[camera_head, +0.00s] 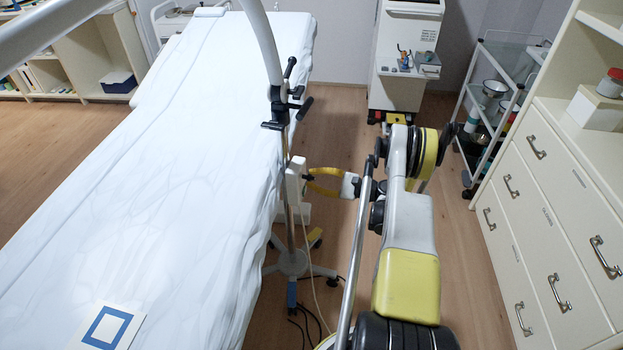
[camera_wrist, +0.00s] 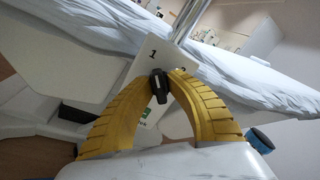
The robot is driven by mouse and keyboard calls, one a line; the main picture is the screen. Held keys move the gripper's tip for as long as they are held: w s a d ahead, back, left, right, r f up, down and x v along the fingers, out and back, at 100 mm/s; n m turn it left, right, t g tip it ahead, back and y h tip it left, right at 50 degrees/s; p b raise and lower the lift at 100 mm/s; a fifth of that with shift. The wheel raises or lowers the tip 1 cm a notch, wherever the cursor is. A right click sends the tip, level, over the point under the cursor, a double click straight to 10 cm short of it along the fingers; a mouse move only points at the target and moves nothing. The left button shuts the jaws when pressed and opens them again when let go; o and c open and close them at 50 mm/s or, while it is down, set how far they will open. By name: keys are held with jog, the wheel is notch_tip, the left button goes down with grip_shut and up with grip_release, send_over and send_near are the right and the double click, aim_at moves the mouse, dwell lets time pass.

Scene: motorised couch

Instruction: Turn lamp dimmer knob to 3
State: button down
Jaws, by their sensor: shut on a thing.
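A white dimmer box (camera_head: 293,182) is fixed to the lamp's upright pole beside the couch. In the wrist view its pale face (camera_wrist: 148,60) is tilted and shows a "1" near the top; another mark at the right is partly covered and too small to read surely. A black dimmer knob (camera_wrist: 159,90) stands out from this face. My gripper (camera_head: 309,178) reaches the box from the right. In the wrist view its yellow fingers (camera_wrist: 162,78) are closed on the knob, one on each side. They hide part of the dial, so the knob's setting cannot be told.
The couch (camera_head: 170,130) with a white sheet lies left of the pole. The wheeled lamp base (camera_head: 290,262) and loose cables (camera_head: 312,315) are on the floor below. A white drawer cabinet (camera_head: 545,190) and a trolley (camera_head: 490,105) stand at the right, a machine (camera_head: 403,60) behind.

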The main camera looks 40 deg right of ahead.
jog(key=m, duration=0.4)
jog(key=shift+m, duration=0.4)
jog(key=m, duration=0.4)
jog(key=shift+r, duration=0.1)
jog(key=m, duration=0.5)
jog(key=shift+m, duration=1.9)
jog(key=c, duration=1.3)
grip_release()
jog(key=shift+a, duration=0.1)
